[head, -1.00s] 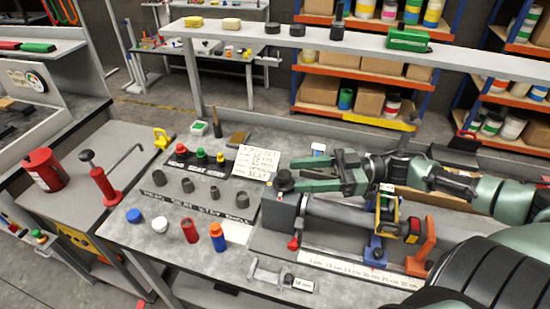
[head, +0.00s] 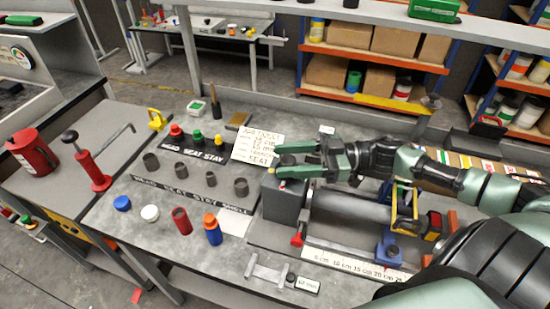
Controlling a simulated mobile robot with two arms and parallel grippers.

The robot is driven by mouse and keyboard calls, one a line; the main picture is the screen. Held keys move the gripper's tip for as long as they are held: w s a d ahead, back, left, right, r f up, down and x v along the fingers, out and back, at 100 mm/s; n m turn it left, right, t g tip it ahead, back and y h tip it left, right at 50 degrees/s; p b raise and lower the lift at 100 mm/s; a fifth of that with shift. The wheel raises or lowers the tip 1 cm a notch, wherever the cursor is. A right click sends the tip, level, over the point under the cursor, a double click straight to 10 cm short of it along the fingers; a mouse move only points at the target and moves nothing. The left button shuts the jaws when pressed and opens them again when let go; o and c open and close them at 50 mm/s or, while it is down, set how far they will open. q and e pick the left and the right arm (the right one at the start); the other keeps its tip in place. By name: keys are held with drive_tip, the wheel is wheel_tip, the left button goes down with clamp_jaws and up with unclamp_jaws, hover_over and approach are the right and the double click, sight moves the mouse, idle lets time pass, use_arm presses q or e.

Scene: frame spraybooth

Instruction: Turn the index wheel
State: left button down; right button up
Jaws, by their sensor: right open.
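The grey block (head: 284,203) stands at the left end of a dark cylinder (head: 345,213) on the bench fixture. A small dark knob (head: 287,160), which looks like the index wheel, sits at the top of this block, largely hidden by my fingers. My right gripper (head: 280,160) comes in from the right and is open. Its two green fingers lie one on the far side and one on the near side of the knob. I cannot tell whether either finger touches it. My left gripper is not in view.
A white note card (head: 258,146) stands just left of my fingers. Several grey sleeves (head: 211,179) and coloured cups (head: 182,220) occupy the bench to the left. A printed ruler (head: 350,264) and yellow-blue clamp (head: 404,215) lie along the fixture. The shelf rail (head: 440,34) runs behind.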

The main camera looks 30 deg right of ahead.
sight(275, 171)
drive_tip(key=shift+x, duration=1.15)
drive_tip(key=shift+w+a+p, duration=0.3)
clamp_jaws()
drive_tip(key=shift+f+g+b, duration=0.15)
drive_tip(key=shift+g+b, duration=0.15)
drive_tip(key=shift+b, duration=0.3)
drive_tip(key=n+g+y+b, duration=0.1)
drive_tip(key=n+g+b, duration=0.2)
drive_tip(key=g+b, duration=0.2)
drive_tip(key=shift+s+a+n+y, duration=0.15)
drive_tip(key=shift+s+n+y, duration=0.25)
drive_tip(key=shift+s+n+g+b, duration=0.2)
drive_tip(key=shift+n+g+b, duration=0.5)
drive_tip(key=shift+g, duration=0.4)
drive_tip(key=shift+s+n+g+b, duration=0.2)
drive_tip(key=shift+n+g+b, duration=0.15)
drive_tip(key=shift+n+g, duration=0.45)
drive_tip(key=shift+s+n+g+b, duration=0.2)
drive_tip(key=shift+n+g+b, duration=0.15)
drive_tip(key=shift+g, duration=0.75)
